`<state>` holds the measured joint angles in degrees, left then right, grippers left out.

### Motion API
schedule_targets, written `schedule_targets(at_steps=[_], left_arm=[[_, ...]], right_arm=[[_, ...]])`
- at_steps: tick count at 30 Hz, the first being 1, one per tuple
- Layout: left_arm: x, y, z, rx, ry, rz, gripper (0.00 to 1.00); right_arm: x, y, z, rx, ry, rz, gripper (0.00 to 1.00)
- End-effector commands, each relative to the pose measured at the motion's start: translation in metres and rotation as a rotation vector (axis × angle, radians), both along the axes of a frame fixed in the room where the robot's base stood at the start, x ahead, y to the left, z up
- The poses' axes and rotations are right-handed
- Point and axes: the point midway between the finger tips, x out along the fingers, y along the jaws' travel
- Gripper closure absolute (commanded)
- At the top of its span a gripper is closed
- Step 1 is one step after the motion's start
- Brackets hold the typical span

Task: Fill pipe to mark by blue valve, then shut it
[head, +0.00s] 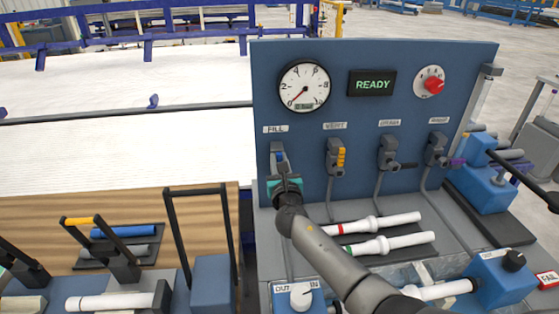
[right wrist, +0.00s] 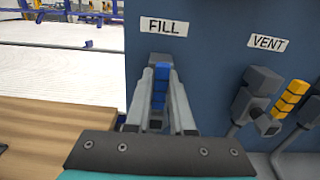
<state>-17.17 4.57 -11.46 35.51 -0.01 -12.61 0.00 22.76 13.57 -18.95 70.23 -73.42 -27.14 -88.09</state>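The blue fill valve (head: 281,157) is on the blue panel under the FILL label. Its blue handle (right wrist: 160,86) stands upright in the right wrist view. My right gripper (head: 285,180) is at this valve. Its fingers lie close on both sides of the handle and look shut on it; the fingertips partly hide the valve body. A white pipe (head: 446,289) lies low in the head view at a blue block, partly hidden by my right arm. No fill mark can be made out. My left gripper is not in view.
The gauge (head: 304,87) needle points lower left; the display (head: 372,84) reads READY. The vent valve (head: 336,156) with a yellow handle stands right of the fill valve, then the drain valve (head: 390,152). Two white pipes with red and green bands (head: 372,224) lie on the bench.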

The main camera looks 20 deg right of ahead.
Motion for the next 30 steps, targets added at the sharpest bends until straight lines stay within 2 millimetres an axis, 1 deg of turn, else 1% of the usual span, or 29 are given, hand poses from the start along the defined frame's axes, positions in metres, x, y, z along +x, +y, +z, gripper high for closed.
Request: schedule_targets(at_steps=[1, 6, 7, 14, 17, 20, 23, 30], left_arm=[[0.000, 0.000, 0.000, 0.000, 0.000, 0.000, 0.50], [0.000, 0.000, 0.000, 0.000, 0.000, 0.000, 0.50], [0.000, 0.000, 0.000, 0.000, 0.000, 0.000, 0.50], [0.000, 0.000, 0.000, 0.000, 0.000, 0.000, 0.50], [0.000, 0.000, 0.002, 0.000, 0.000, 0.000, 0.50], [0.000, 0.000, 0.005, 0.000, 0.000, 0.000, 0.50], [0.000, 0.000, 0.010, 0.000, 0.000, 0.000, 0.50], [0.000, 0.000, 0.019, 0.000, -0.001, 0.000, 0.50]], right_arm=[[0.000, 0.000, -0.001, 0.000, 0.001, 0.001, 0.72], [0.000, 0.000, 0.000, 0.003, 0.000, 0.000, 0.53], [0.000, 0.000, 0.000, 0.003, -0.001, 0.000, 0.51], [0.000, 0.000, 0.000, 0.005, -0.001, 0.000, 0.51], [-0.003, 0.001, 0.001, 0.005, -0.001, 0.000, 0.51], [-0.012, 0.003, 0.000, 0.004, 0.000, 0.001, 0.51], [-0.025, 0.006, 0.001, 0.004, 0.000, 0.001, 0.51], [-0.066, 0.017, 0.001, 0.004, 0.001, 0.002, 0.51]])
